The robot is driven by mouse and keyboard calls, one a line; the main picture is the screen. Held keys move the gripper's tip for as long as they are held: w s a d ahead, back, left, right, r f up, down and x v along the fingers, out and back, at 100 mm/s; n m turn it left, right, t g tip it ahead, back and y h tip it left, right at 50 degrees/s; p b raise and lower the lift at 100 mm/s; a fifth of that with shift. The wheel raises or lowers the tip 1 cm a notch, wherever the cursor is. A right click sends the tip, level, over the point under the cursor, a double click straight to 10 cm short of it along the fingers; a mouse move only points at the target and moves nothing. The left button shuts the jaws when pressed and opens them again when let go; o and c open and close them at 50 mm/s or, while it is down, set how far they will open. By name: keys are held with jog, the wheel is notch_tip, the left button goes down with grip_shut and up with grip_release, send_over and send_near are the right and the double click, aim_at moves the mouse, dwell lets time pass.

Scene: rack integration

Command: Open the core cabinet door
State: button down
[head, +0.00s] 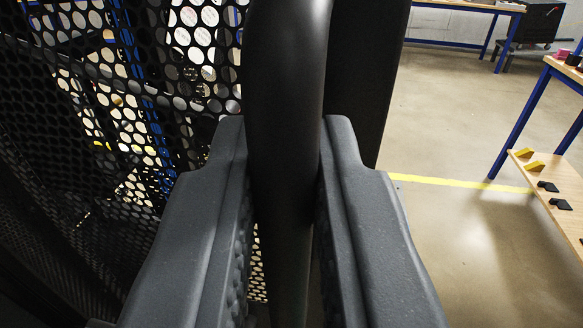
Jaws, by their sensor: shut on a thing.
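The cabinet door (60,110) is a black perforated panel filling the left of the head view. Blurred blue, white and yellow shapes show through its holes. A thick black upright bar, the door handle (288,90), runs down the middle of the view. My gripper (284,165) is shut on this handle, with one grey finger on its left and one on its right. The lower part of the handle passes down between the fingers. A flat dark upright edge (365,80) stands behind the handle on its right. The handle's ends are not in view.
A workbench (570,70) with blue legs stands at the right edge. Its lower shelf (555,205) holds small yellow and black parts. Another blue-legged table (470,5) and a black box (543,20) are at the back. The floor (450,130) between, crossed by a yellow line (460,183), is clear.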

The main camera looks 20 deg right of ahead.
jog(key=shift+a+r, duration=0.25)
jog(key=c, duration=1.5)
grip_release()
jog(key=shift+f, duration=0.1)
jog(key=p+v, duration=0.1)
jog(key=v, duration=1.3)
jog(key=shift+f, duration=0.1)
jog(key=shift+d, duration=0.1)
